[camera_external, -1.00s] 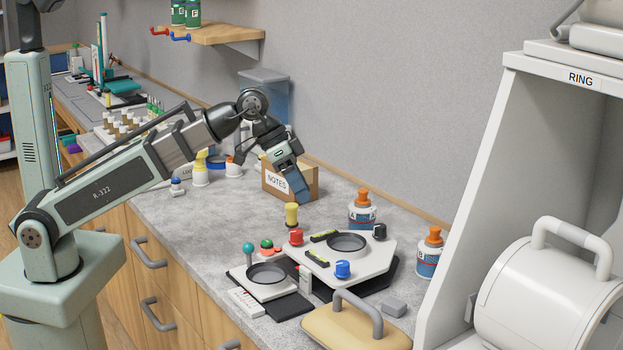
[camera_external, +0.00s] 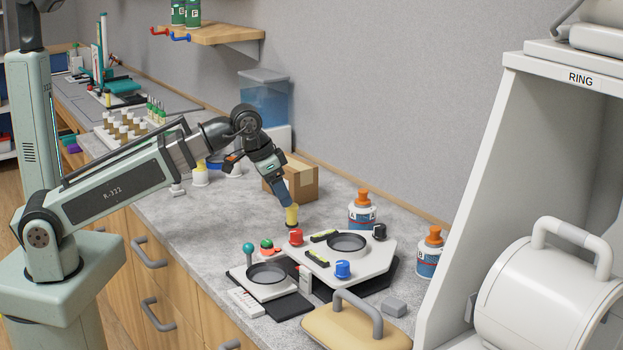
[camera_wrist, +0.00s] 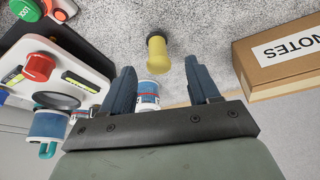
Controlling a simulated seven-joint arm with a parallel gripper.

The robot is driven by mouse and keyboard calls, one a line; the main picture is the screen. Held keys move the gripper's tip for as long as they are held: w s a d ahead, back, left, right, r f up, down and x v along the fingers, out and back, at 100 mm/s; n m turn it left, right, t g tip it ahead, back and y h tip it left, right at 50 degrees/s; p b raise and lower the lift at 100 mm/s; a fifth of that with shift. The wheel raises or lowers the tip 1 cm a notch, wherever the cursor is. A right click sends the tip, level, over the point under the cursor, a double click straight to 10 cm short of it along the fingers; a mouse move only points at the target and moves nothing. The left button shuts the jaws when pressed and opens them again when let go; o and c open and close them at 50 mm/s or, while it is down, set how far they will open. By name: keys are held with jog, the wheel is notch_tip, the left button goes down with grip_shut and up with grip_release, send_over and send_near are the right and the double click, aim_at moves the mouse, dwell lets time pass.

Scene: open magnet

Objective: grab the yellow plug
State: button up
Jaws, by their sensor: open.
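The yellow plug (camera_external: 291,214) stands upright on the grey counter, just behind the red knob of the white device. In the wrist view the yellow plug (camera_wrist: 158,52) lies beyond the fingertips, roughly midway between them and clear of both. My gripper (camera_external: 287,201) is tilted downward just above the plug, and in the external view its fingers overlap the plug's top edge. In the wrist view my gripper (camera_wrist: 163,78) shows two blue-grey fingers spread apart with nothing held between them.
A cardboard NOTES box (camera_external: 300,183) stands close behind my gripper. The white device (camera_external: 372,260) with red, blue and black knobs is in front of the plug. Bottle A (camera_external: 362,213) and bottle B (camera_external: 429,255) stand to the right. The counter left of the plug is clear.

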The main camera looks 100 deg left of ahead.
aim_at(295, 223)
jog(key=shift+x, duration=1.8)
jog(key=shift+w+f, duration=0.1)
jog(key=shift+x, duration=2.45)
jog(key=shift+w, duration=0.15)
jog(key=shift+c, duration=0.2)
jog(key=c, duration=1)
jog(key=shift+o, duration=0.2)
